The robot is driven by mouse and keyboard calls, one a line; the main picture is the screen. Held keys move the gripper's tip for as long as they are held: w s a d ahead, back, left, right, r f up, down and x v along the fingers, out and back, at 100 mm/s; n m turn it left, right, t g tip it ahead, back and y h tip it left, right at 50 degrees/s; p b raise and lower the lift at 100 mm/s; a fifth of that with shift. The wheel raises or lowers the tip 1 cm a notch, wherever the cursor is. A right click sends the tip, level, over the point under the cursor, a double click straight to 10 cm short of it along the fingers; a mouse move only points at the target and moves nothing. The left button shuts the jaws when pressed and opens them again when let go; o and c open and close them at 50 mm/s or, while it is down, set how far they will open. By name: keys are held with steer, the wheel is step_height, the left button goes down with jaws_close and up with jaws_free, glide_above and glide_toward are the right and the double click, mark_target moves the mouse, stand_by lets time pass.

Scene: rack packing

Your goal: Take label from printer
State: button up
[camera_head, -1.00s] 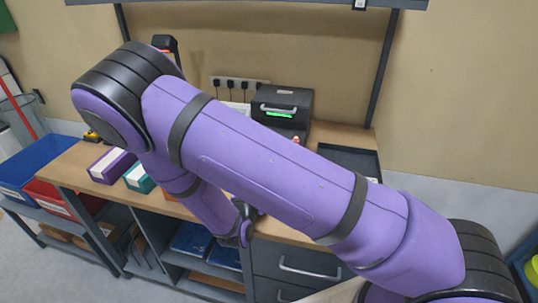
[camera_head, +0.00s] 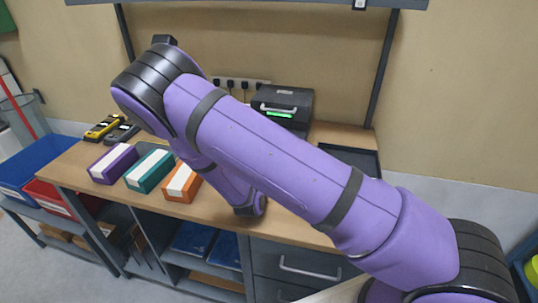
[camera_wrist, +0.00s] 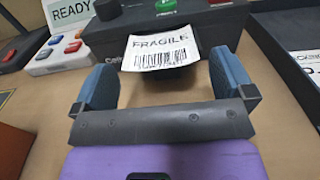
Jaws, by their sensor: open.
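The printer (camera_head: 291,106) is a dark box with a lit green strip at the back of the workbench, partly hidden by my arm in the head view. In the wrist view its dark front (camera_wrist: 205,32) fills the upper middle. A white label (camera_wrist: 162,50) reading "FRAGILE" with a barcode sticks out of the printer's front. My gripper (camera_wrist: 167,80) is open, its two blue-grey fingers to the left and right of the label, slightly nearer than it. Nothing is held between the fingers. My gripper's fingers are hidden in the head view.
Purple (camera_head: 114,164), teal (camera_head: 150,171) and orange (camera_head: 182,183) boxes stand on the bench at left. A dark tray (camera_head: 352,160) lies at right.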

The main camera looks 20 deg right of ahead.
steer(key=shift+w+d, duration=0.2)
steer(key=shift+w, duration=0.15)
steer(key=c, duration=1)
steer(key=shift+c, duration=0.2)
steer(key=shift+r, duration=0.15)
